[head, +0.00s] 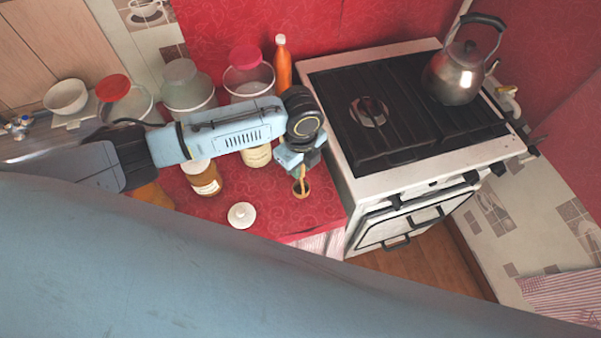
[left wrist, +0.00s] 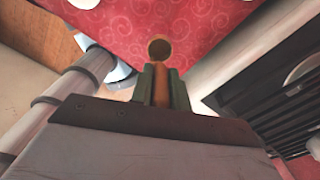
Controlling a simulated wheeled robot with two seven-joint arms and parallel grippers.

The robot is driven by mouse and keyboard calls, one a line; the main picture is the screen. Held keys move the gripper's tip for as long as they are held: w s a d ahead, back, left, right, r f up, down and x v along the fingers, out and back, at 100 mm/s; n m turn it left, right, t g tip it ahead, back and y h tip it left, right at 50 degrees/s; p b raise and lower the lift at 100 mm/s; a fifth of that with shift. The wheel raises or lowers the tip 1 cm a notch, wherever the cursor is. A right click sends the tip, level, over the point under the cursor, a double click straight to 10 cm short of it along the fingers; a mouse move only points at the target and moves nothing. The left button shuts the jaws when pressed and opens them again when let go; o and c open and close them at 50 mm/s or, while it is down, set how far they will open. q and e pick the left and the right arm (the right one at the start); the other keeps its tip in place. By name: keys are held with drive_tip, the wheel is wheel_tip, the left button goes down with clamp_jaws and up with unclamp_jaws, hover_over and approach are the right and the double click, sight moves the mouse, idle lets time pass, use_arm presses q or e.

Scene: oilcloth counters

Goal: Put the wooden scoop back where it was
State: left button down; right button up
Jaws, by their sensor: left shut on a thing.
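The wooden scoop (head: 302,188) is a small brown scoop with a round bowl. My left gripper (head: 299,170) is shut on its handle, over the front right part of the red counter (head: 285,212). In the left wrist view the scoop's round bowl (left wrist: 160,49) sticks out beyond the fingers of my left gripper (left wrist: 160,85), with the red patterned cloth behind it. I cannot tell whether the scoop touches the counter. My right gripper is not in view.
A white lid (head: 241,215) lies near the counter's front edge. An amber jar (head: 204,178) and a pale jar (head: 257,155) stand left of the gripper. Lidded containers and an orange bottle (head: 282,65) stand behind. The stove (head: 345,165) with a kettle (head: 456,75) is close on the right.

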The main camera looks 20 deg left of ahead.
use_arm(q)
drive_tip(key=shift+f, duration=1.7)
drive_tip(key=c, duration=1.3)
unclamp_jaws()
drive_tip(key=shift+c, duration=0.2)
wheel_tip(320, 180, up, 12)
drive_tip(key=shift+r, duration=0.15)
